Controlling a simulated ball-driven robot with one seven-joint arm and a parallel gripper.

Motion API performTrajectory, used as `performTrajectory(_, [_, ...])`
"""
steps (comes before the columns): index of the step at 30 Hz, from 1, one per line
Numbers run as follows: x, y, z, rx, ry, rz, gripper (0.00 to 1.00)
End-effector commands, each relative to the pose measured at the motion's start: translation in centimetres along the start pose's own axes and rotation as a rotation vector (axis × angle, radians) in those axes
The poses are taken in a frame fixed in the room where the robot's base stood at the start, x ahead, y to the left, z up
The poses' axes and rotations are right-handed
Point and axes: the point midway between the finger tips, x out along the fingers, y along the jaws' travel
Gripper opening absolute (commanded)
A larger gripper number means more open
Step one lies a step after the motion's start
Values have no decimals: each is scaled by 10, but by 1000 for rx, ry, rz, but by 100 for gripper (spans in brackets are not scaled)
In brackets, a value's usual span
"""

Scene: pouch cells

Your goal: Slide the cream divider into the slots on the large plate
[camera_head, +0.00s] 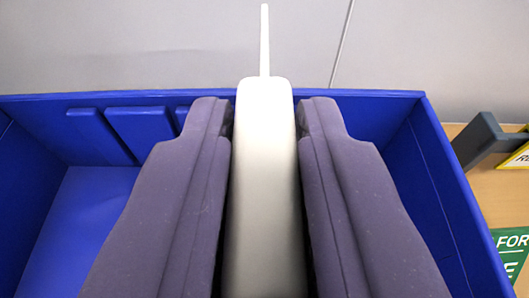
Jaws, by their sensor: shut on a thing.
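The cream divider (264,180) stands in the middle of the camera_head view. Its broad rounded face runs toward me, and a thin pale strip (264,40) sticks up beyond its far end. My gripper (264,115) is shut on the divider, with one grey-purple finger along each side. The divider is over or inside a blue open box (440,190); its lower end is hidden, so I cannot tell whether it touches the box. I cannot make out the large plate or its slots for certain.
The box's back wall carries raised blue panels (140,132) at the left. Bare blue floor (85,215) shows at the lower left. On the wooden surface (497,200) at the right are a dark grey bracket (478,140), a yellow-edged sign (520,155) and a green sign (514,255).

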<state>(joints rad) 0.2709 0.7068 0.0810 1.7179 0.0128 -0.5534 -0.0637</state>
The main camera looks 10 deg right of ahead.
Motion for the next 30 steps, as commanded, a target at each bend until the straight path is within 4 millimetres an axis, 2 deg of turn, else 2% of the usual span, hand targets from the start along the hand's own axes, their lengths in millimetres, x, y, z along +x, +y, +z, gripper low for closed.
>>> performTrajectory(24, [6, 0, 21, 0, 0, 0, 0])
performTrajectory(30, [5, 0, 17, 0, 1, 0, 0])
